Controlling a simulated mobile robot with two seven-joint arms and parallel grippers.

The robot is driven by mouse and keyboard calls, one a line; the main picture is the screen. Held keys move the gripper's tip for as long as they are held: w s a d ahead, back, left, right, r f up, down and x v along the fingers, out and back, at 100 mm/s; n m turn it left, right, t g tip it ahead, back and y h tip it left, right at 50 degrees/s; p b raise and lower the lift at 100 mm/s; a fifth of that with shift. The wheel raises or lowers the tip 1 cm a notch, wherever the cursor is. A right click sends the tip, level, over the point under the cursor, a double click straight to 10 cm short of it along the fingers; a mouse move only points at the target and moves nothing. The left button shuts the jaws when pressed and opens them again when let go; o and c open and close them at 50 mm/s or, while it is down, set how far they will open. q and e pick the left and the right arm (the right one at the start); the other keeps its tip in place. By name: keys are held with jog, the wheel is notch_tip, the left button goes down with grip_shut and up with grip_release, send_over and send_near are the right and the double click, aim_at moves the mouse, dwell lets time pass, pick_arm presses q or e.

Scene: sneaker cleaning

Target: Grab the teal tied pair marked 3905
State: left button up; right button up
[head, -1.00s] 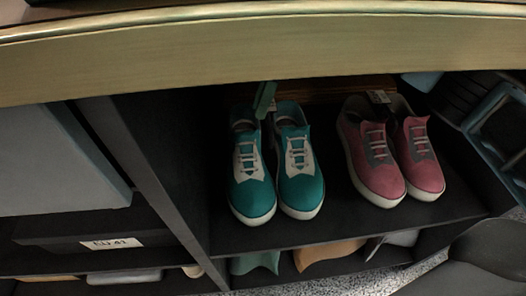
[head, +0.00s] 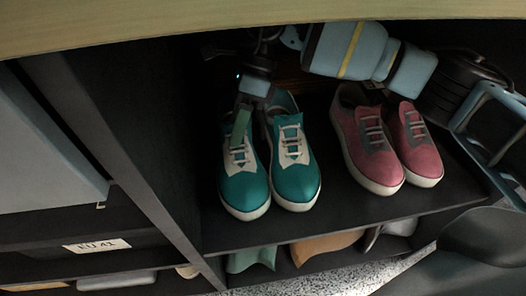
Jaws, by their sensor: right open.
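The teal pair of sneakers (head: 295,182) stands side by side on the dark shelf, toes facing me, with white toe edges and white lace panels. A green tag (head: 240,130) shows over the left shoe's opening; any number on it is too small to read. My right gripper (head: 244,108) hangs over the left teal shoe at the tag's upper end, pointing down, open. It hides the heel part of that shoe. Whether the tag lies between the fingers is hard to tell. My left gripper is out of view.
A pink pair of sneakers (head: 383,150) stands close to the right on the same shelf. The wooden edge (head: 200,25) crosses above. More shoes show on the lower shelf.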

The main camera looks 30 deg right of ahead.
jog(key=shift+f, duration=0.1)
grip_shut()
dwell(1.4)
